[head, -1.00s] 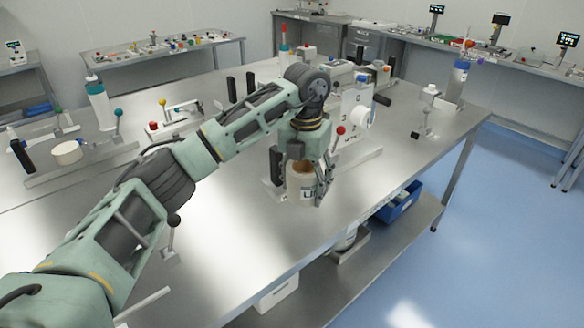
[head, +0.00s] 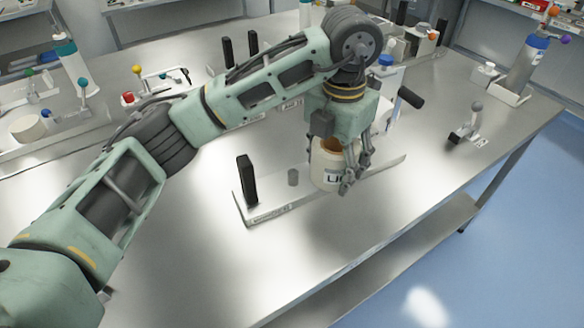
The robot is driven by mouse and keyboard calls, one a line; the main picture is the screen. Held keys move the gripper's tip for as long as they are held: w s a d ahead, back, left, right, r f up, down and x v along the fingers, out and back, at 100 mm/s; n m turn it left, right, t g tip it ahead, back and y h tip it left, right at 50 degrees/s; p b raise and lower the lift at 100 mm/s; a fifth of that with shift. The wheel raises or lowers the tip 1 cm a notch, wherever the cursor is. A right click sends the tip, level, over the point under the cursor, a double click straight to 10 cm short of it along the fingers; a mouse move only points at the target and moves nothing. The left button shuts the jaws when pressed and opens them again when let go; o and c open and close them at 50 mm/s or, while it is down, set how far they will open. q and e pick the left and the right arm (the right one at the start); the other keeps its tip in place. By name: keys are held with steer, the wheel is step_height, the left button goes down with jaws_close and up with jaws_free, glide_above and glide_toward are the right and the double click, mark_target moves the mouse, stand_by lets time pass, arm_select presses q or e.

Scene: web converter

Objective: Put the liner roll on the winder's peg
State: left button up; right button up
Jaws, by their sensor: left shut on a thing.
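The liner roll (head: 325,168) is a cream roll with a brown core and dark letters on its side. My left gripper (head: 353,182) is shut on its right side and holds it roughly upright. The winder is a flat pale base plate (head: 262,207) with a labelled front edge and a black upright (head: 247,180) at its left. My right gripper is out of view.
A small stand with a grey knob (head: 473,122) is to the right. A blue-capped bottle (head: 527,60) stands in a holder at the far right. Stations with a white roll (head: 28,128) and coloured knobs stand at the left. The steel table's front is clear.

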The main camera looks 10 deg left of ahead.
arm_select(q)
steer(key=p, duration=0.1)
glide_toward(293, 173)
steer(key=s+d+f, duration=0.3)
steer(key=w+a+f+p, duration=0.1)
steer(key=w+a+f, duration=0.1)
steer(key=w, duration=0.1)
steer(key=shift+a+f, duration=0.25)
steer(key=shift+a, duration=0.15)
steer(key=shift+a+f, duration=0.15)
steer(key=shift+f+p, duration=0.3)
steer(key=shift+p, duration=0.05)
step_height(293, 173, down, 2)
steer(key=shift+f+p, duration=0.25)
steer(key=shift+p, duration=0.25)
steer(key=shift+f, duration=0.45)
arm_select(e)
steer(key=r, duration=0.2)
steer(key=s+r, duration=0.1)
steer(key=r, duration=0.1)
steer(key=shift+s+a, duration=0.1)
